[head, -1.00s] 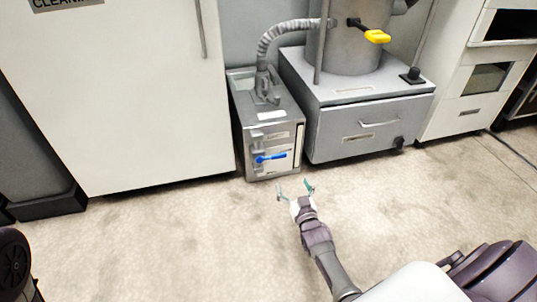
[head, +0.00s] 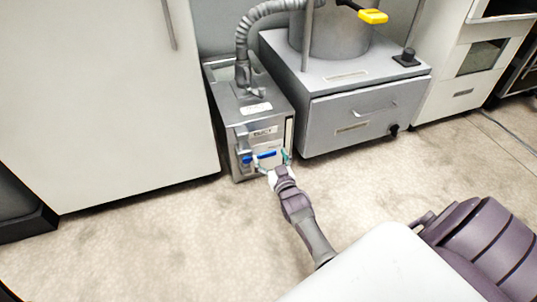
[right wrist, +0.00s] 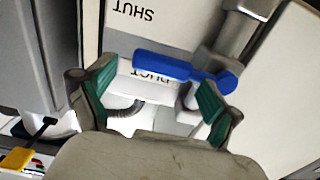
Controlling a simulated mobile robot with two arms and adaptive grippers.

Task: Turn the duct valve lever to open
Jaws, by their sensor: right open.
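The duct valve lever (head: 266,155) is a blue bar on the front of a small grey metal box (head: 228,135). It lies roughly level across the front. In the right wrist view the blue lever (right wrist: 170,66) lies just beyond the fingertips, above a "DUCT" label seen upside down; the word "SHUT" shows near it. My right gripper (head: 271,157) is open, its fingers with green pads, close in front of the lever. It also shows in the right wrist view (right wrist: 157,88), empty; I cannot tell if it touches the lever. My left gripper is not in view.
A ribbed hose (head: 262,14) rises from the box top. A grey drawer unit (head: 350,120) stands at its right, with a yellow handle (head: 372,16) above. A white cabinet (head: 100,100) stands left. The floor (head: 150,245) in front is clear.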

